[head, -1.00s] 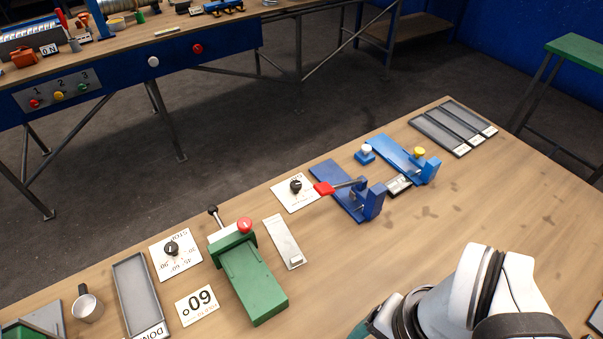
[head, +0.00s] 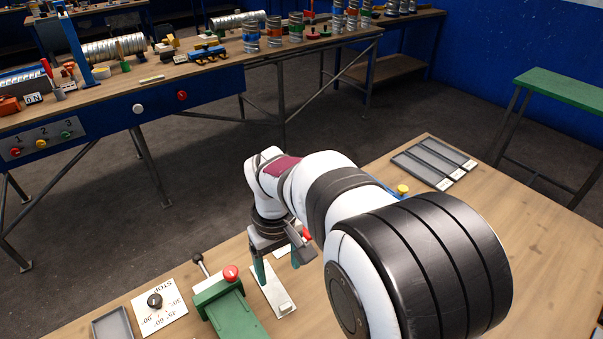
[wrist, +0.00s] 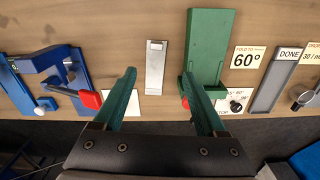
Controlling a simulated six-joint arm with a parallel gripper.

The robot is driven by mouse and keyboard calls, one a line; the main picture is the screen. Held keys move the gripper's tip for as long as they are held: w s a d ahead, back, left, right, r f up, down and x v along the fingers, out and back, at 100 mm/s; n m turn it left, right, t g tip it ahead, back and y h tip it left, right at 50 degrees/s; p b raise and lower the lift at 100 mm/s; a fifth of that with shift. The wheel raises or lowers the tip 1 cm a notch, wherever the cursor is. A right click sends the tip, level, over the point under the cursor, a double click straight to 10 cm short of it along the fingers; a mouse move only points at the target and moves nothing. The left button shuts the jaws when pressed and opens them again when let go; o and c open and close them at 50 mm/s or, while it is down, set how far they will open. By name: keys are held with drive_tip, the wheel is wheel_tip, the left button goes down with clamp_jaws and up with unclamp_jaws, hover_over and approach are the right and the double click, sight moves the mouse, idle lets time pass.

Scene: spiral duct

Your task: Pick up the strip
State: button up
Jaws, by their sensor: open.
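The strip (head: 265,292) is a flat, light metal piece lying on the wooden table, with a small raised block at its near end. In the wrist view the strip (wrist: 155,68) lies lengthwise ahead, between the lines of the two fingers. My gripper (head: 280,266) points down over the far part of the strip and hides some of it in the head view. In the wrist view my gripper (wrist: 160,78) has its green fingers wide apart with nothing between them. The fingers appear to be above the table, not touching the strip.
A green bending fixture (wrist: 207,50) with a red knob stands close beside the strip. A blue fixture (wrist: 68,80) with a red handle stands on its other side. A 60° card (wrist: 246,57) and a DONE tray (wrist: 273,80) lie beyond the green fixture.

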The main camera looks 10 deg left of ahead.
sight(284, 303)
drive_tip(key=f, duration=1)
drive_tip(key=w+f, duration=0.1)
drive_tip(key=f, duration=0.4)
drive_tip(key=shift+w+f, duration=0.1)
drive_tip(key=shift+f, duration=0.3)
clamp_jaws()
